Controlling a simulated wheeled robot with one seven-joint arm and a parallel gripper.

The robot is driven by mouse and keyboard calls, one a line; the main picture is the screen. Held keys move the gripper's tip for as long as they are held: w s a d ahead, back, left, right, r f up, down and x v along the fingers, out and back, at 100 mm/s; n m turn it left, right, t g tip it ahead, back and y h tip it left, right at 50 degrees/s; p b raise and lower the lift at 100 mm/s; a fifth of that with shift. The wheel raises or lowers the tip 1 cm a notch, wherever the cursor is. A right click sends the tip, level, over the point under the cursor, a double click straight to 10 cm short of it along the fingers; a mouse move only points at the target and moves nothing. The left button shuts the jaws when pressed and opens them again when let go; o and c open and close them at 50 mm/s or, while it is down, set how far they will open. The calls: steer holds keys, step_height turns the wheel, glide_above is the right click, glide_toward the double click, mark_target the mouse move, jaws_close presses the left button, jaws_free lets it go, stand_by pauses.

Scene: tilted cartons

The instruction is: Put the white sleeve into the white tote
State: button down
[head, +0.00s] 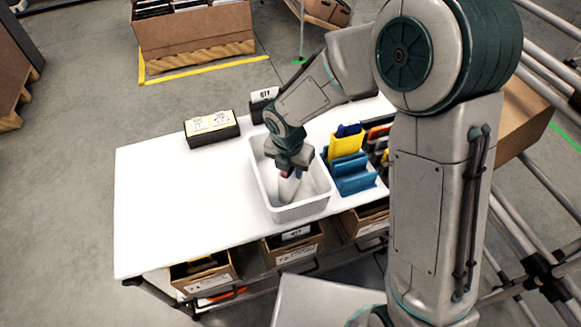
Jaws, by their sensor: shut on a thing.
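The white tote (300,211) stands on the white table, right of its middle. My gripper (290,172) points down inside the tote's opening. It is shut on a pale thing, which looks like the white sleeve (289,189), with a small reddish and blue patch near its top. The sleeve hangs tilted below my fingers, within the tote's walls. I cannot tell whether it touches the tote's floor. My gripper and wrist hide its upper part and the back of the tote.
A blue rack (352,174) holding yellow and blue items stands close to the tote's right side. A black box with a pale label (211,124) lies behind left. The table's left part (180,205) is clear. Cartons (292,245) sit on a shelf below the front edge.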

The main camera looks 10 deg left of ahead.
steer(key=shift+r, duration=0.1)
steer(key=shift+f, duration=0.2)
steer(key=c, duration=1)
jaws_free()
steer(key=shift+r, duration=0.15)
